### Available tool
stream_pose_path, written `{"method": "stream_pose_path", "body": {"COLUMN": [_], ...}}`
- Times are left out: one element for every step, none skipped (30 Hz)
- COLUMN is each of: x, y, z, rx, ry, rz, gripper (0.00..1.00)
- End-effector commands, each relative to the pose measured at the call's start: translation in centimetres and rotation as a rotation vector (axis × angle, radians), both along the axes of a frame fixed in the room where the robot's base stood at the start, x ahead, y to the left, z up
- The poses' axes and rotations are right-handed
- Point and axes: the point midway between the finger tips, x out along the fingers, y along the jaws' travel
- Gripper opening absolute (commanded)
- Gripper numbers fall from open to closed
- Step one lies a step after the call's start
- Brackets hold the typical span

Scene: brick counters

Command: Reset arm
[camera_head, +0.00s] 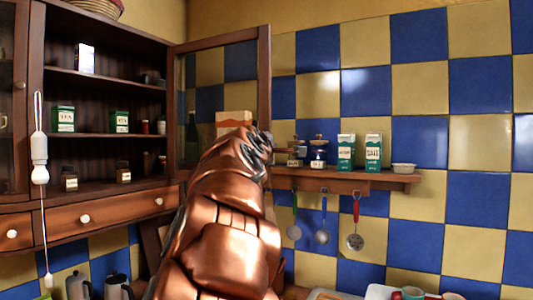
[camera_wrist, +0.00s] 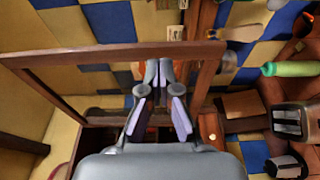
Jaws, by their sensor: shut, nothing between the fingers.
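My gripper (camera_wrist: 158,72) is shut and empty in the wrist view, its two fingertips together. The fingers overlap the wooden frame of the open glass cabinet door (camera_wrist: 110,54); I cannot tell whether they touch it. In the head view my copper arm reaches up and forward from the bottom middle, and its end lies in front of the same cabinet door (camera_head: 264,80).
An open wooden cabinet (camera_head: 100,100) on the left holds tins and jars. A wall shelf (camera_head: 345,176) with canisters and hanging utensils is right of my arm. A toaster (camera_wrist: 288,122) and a green bottle (camera_wrist: 290,68) show in the wrist view.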

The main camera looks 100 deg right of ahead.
Motion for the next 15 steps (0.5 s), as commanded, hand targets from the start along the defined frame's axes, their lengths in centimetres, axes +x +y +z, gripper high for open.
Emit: {"method": "stream_pose_path", "body": {"x": [-0.07, -0.11, -0.14, -0.15, -0.17, -0.17, -0.18, -0.18, -0.18, -0.18, -0.18, -0.16, -0.09, 0.10, 0.61], "y": [0.37, 0.51, 0.65, 0.73, 0.79, 0.83, 0.86, 0.86, 0.86, 0.86, 0.86, 0.85, 0.83, 0.80, 0.71], "z": [-0.05, -0.05, -0.03, -0.03, -0.03, -0.02, -0.02, -0.01, 0.00, 0.00, 0.00, 0.00, -0.02, -0.09, -0.26], "rx": [-0.001, -0.001, -0.001, -0.001, 0.000, 0.000, 0.000, 0.000, 0.000, 0.000, 0.000, 0.000, 0.001, 0.002, 0.005], "ry": [0.000, 0.000, 0.000, 0.000, 0.000, 0.000, 0.001, 0.001, 0.001, 0.001, 0.001, 0.001, 0.000, -0.003, -0.008], "rz": [0.000, 0.001, 0.001, 0.001, 0.001, 0.001, 0.001, 0.001, 0.001, 0.001, 0.001, 0.001, 0.002, 0.005, 0.013], "gripper": [0.00, 0.00, 0.00, 0.00, 0.00, 0.00, 0.00, 0.00, 0.00, 0.00, 0.00, 0.00, 0.00, 0.00, 0.00]}}
